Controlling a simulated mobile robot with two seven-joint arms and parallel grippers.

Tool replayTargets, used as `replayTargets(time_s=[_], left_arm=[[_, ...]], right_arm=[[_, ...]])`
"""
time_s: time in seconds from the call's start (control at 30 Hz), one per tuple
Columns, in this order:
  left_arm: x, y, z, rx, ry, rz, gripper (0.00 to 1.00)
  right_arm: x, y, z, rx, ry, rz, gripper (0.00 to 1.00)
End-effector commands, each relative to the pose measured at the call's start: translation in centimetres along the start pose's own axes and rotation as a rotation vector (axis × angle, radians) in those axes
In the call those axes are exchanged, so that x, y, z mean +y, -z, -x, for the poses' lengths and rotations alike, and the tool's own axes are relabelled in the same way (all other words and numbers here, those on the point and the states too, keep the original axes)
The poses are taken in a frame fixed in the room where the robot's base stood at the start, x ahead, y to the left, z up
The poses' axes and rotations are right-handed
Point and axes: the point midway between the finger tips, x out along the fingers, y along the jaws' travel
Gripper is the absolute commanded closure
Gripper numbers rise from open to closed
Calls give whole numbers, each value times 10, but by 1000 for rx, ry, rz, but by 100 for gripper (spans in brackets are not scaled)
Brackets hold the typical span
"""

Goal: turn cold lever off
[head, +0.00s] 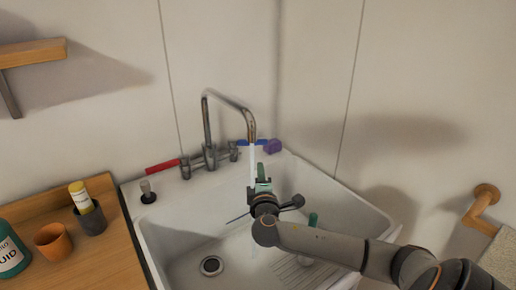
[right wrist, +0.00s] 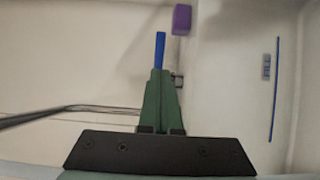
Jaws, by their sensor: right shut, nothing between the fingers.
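The blue cold lever (head: 260,142) sticks out to the right from the grey tap (head: 210,155) at the back of the sink. The red lever (head: 162,167) points left. A pale stream of water (head: 252,165) falls from the spout into the basin. My right gripper (head: 262,172) is shut and empty, in front of and below the blue lever. In the right wrist view the green fingertips (right wrist: 160,72) are together, and the blue lever (right wrist: 160,48) shows just beyond them. Whether they touch it I cannot tell. My left gripper is not in view.
A purple block (head: 273,146) sits on the sink rim beside the lever's end. A dark stopper (head: 148,191) is on the left rim. A wooden counter with cups and a green bottle (head: 10,252) is at the left. A green item (head: 313,220) stands behind my right arm.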

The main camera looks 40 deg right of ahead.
Motion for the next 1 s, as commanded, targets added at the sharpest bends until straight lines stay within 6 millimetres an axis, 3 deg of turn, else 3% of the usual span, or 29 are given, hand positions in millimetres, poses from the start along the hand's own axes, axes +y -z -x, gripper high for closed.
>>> replayTargets(time_s=[0.5,0.7,1.0], left_arm=[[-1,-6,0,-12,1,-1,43],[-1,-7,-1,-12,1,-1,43],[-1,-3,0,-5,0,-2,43]], right_arm=[[1,0,-91,-3,-1,-2,100],[0,0,-111,-1,0,-1,100],[0,0,-118,1,0,-1,100]])
